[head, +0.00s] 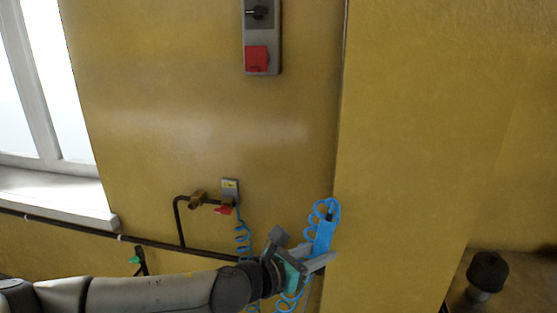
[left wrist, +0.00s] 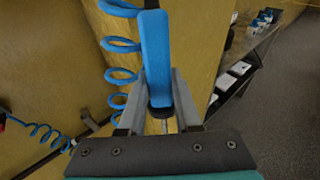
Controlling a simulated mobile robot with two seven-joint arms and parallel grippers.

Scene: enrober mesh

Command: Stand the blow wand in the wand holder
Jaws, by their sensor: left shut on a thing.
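The blow wand has a blue handle (head: 325,237) and stands roughly upright beside the edge of the yellow wall in the head view. In the left wrist view its blue handle (left wrist: 155,50) rises between the grey fingers, with a dark collar and a thin metal tube below. My left gripper (head: 318,262) is shut on the wand; its fingers (left wrist: 160,105) also show in the left wrist view. A blue coiled hose (left wrist: 120,46) hangs beside the wand. I cannot make out the wand holder. My right gripper is not in view.
A pipe with a brass fitting and red valve handle (head: 223,210) is on the wall, left of the gripper. A switch box (head: 262,38) is higher up. In the left wrist view, shelves with white and blue items (left wrist: 240,70) stand at right, beside open grey floor (left wrist: 285,110).

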